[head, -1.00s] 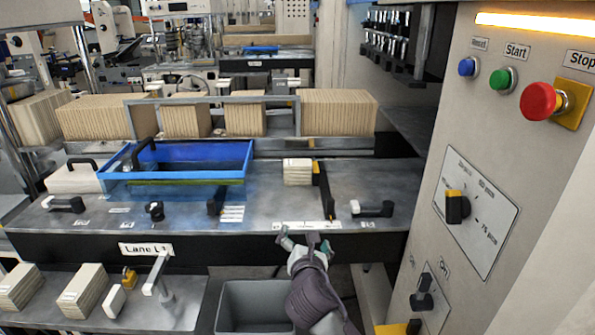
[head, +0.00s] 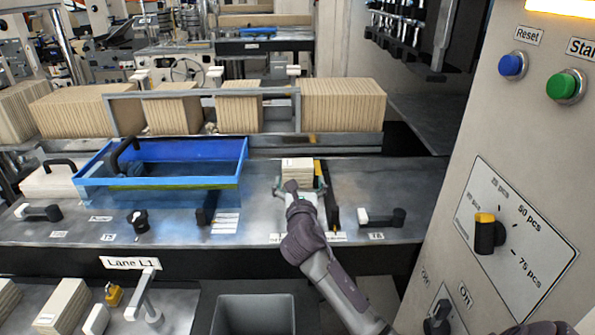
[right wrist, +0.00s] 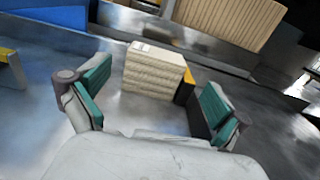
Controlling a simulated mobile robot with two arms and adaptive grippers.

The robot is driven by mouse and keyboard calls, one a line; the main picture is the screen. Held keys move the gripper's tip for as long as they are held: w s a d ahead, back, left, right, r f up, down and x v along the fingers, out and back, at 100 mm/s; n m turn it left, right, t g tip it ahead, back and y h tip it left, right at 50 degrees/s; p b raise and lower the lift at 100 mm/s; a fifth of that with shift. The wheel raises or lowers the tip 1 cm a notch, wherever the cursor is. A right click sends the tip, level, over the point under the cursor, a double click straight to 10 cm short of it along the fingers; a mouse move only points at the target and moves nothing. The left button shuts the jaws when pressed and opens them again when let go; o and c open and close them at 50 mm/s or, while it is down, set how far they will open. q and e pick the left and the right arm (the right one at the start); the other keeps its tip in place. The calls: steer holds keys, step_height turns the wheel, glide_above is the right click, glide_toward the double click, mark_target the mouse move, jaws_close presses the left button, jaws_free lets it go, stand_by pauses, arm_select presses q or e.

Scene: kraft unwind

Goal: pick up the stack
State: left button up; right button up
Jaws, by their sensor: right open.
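The stack (head: 299,170) is a small cream block of layered pieces, with a small label on top, lying on the metal table (head: 365,190). In the right wrist view the stack (right wrist: 155,72) is ahead of and between the open fingers, with a gap on each side. My right gripper (head: 300,187) is open and empty, just in front of the stack. It also shows in the right wrist view (right wrist: 155,100), its green pads apart. My left gripper is in neither view.
A black guide bar (head: 329,195) with a yellow end stands right beside the stack. A blue tray (head: 165,182) is to the left. Large cream stacks (head: 343,104) stand behind a rail. A control panel (head: 525,190) rises at right. A grey bin (head: 253,315) is below the front edge.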

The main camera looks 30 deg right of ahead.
mark_target(297, 162)
steer(key=p+x, duration=0.1)
steer(key=x, duration=0.8)
steer(key=shift+w+f, duration=0.2)
steer(key=shift+w, duration=0.15)
steer(key=shift+s, duration=0.15)
steer(key=shift+c, duration=1.2)
steer(key=shift+r, duration=0.1)
steer(key=c, duration=0.7)
